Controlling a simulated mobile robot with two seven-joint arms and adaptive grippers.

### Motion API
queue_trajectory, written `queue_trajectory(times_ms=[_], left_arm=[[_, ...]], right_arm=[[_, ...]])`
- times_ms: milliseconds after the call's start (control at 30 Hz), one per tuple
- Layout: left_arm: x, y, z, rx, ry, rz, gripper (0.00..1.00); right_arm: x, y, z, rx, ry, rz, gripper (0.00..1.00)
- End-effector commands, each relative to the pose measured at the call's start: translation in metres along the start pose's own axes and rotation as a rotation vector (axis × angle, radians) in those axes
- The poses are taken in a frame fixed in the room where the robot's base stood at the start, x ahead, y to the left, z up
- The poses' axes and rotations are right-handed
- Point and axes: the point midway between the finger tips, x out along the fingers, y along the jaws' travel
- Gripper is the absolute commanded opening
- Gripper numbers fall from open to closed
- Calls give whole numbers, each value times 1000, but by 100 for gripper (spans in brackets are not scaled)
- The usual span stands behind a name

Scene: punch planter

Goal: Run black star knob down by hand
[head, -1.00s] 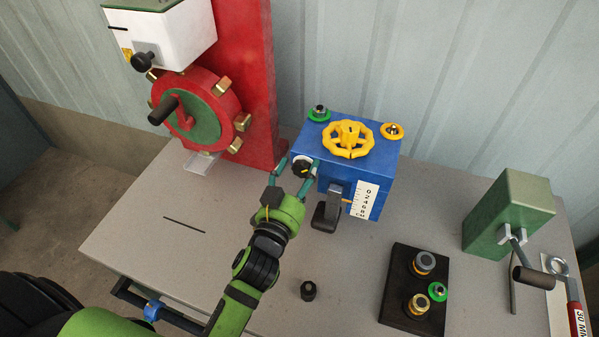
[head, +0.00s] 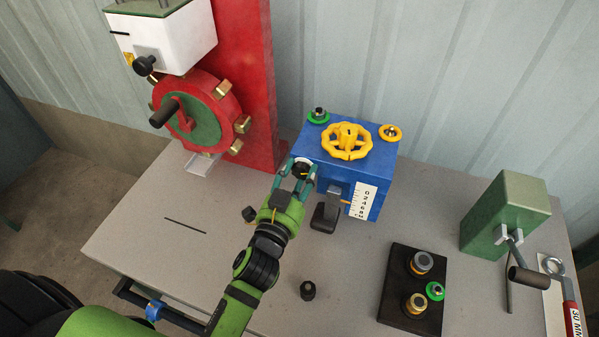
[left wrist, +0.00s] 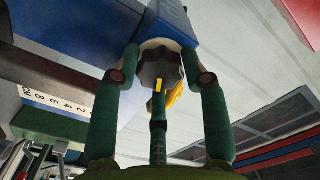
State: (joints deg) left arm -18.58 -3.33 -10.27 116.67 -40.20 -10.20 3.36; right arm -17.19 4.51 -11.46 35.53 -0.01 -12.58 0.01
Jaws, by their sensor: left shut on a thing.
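The black star knob (head: 301,166) is on the front left of the blue box (head: 318,153), with a pale disc behind it. It is a dark lobed knob in the middle of the left wrist view (left wrist: 160,66), with a small yellow mark in front of it. My left gripper (head: 303,172) is shut on the knob, one teal finger on each side, and its fingertips show in the left wrist view (left wrist: 163,77). My right gripper is not in view.
A yellow handwheel (head: 347,141) tops the blue box, and a dark lever (head: 328,211) and white scale (head: 362,201) are on its front. A red machine (head: 251,90) stands left. A small black knob (head: 308,290) lies on the bench.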

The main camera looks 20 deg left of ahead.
Motion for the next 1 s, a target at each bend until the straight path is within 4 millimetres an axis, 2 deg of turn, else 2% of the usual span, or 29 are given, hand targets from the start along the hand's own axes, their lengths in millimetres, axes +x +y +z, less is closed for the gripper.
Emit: queue_trajectory(times_ms=[33, 433, 1000], left_arm=[[-1, 2, 7, 38, -20, 5, 12], [-2, 1, 8, 254, -22, 6, 11], [-2, 0, 9, 300, -22, 6, 11]], right_arm=[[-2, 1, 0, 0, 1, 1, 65], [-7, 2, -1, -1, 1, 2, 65], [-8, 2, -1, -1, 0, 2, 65]])
